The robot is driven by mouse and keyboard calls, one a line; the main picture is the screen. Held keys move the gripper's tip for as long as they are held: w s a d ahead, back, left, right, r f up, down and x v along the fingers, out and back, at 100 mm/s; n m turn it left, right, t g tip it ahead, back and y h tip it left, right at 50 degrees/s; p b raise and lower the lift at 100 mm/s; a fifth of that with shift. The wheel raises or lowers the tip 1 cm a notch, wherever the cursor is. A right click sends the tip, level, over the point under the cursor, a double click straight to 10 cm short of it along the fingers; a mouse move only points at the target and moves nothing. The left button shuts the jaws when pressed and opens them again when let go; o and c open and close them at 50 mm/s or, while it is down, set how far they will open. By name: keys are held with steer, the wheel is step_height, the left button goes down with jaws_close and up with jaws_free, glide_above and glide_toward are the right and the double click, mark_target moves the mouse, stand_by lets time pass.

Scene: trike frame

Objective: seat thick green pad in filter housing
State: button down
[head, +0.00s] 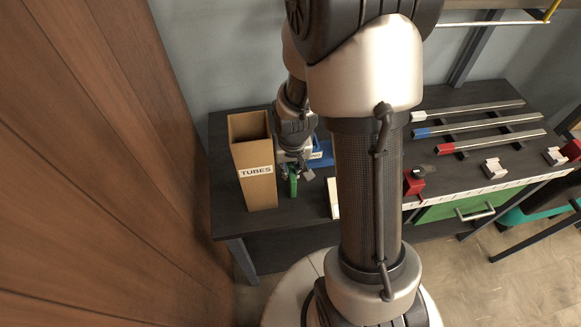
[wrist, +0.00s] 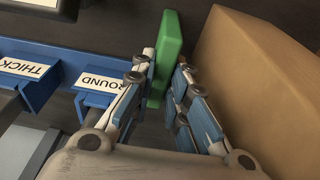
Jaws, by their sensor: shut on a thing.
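The green pad (wrist: 172,45) is a flat, bright green block between the fingertips in the wrist view. My gripper (wrist: 166,72) is shut on it, and the pad sticks out past the fingertips. In the head view the pad (head: 293,186) hangs upright below my gripper (head: 294,172), just right of the TUBES box. I cannot tell whether its lower edge touches the bench. I cannot make out the filter housing in either view; my arm covers the middle of the bench.
The tall cardboard TUBES box (head: 252,165) stands close beside my gripper; the wrist view shows its wall (wrist: 250,70). Blue holders labelled THICK (wrist: 28,75) and ROUND (wrist: 96,98) lie on the other side. Rails (head: 490,141) and a red block (head: 413,184) are right of my arm.

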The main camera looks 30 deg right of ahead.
steer(key=shift+f, duration=0.15)
steer(key=c, duration=2)
jaws_free()
steer(key=shift+f, duration=0.1)
steer(key=o, duration=0.4)
